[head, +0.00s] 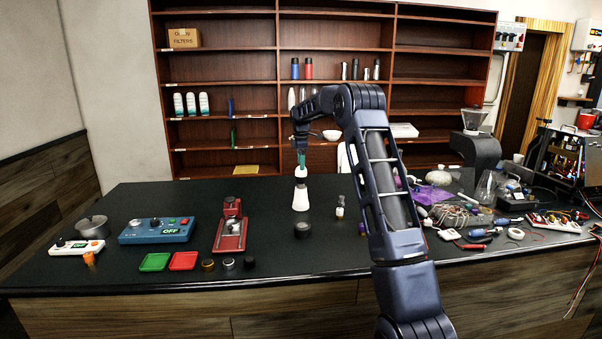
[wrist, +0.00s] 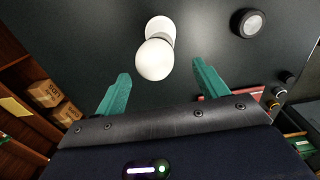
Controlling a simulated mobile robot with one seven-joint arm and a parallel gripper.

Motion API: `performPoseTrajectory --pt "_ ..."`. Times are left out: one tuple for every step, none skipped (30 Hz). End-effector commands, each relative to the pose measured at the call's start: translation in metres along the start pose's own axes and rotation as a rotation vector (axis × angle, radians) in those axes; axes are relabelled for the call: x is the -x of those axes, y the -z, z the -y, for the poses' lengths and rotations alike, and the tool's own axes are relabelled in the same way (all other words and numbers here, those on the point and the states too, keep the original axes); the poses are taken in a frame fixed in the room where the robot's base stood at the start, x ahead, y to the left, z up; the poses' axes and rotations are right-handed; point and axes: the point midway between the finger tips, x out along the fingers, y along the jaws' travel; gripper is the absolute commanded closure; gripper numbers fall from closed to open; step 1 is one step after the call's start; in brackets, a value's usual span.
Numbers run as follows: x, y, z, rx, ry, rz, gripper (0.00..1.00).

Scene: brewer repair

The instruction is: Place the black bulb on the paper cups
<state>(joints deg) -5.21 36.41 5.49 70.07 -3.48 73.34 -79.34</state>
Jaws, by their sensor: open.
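My gripper (head: 301,158) has teal fingers and points down over the middle of the table; it also shows in the wrist view (wrist: 161,72). It is open and empty. A white bottle-like object with a round top and dark neck (head: 300,198) stands upright below it; in the wrist view its round white top (wrist: 155,60) lies between and just beyond the fingertips, touching neither. A round black piece (head: 303,229) lies in front of it, with a grey disc on top in the wrist view (wrist: 249,23); I cannot tell whether this is the black bulb. White stacks, perhaps paper cups (head: 191,104), stand on the shelf.
A red device (head: 230,232), a blue control box (head: 157,230) and green and red trays (head: 154,262) stand to the left. Tools, wires and a glass flask (head: 486,187) crowd the right. A brown shelf (head: 345,85) stands behind.

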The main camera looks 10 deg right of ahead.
Motion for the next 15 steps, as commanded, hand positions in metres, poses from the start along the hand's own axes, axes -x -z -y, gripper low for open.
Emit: performPoseTrajectory --pt "0.009 0.0 -0.001 0.0 -0.002 0.0 0.28" --pt "0.014 0.0 0.0 0.0 -0.001 0.0 0.28" --pt "0.02 0.0 -0.001 -0.001 -0.002 0.0 0.28" --pt "0.024 0.0 -0.001 -0.001 -0.002 0.0 0.28" --pt "0.027 0.0 0.0 0.0 -0.001 0.0 0.28" --pt "0.032 0.0 0.0 0.0 0.0 0.0 0.28" --pt "0.035 0.0 0.0 0.0 0.0 0.0 0.28" --pt "0.037 0.0 0.0 0.0 -0.001 -0.001 0.28" --pt "0.04 0.0 0.0 0.0 -0.001 -0.001 0.28" --pt "0.042 0.0 0.0 0.0 0.0 -0.001 0.28" --pt "0.043 0.0 0.0 -0.001 0.0 -0.001 0.28" --pt "0.046 0.0 0.002 -0.004 -0.001 0.0 0.28" --pt "0.049 -0.001 0.004 -0.009 -0.003 0.0 0.28" --pt "0.052 -0.001 0.006 -0.015 -0.005 0.0 0.28" --pt "0.056 -0.003 0.011 -0.028 -0.009 0.001 0.28"
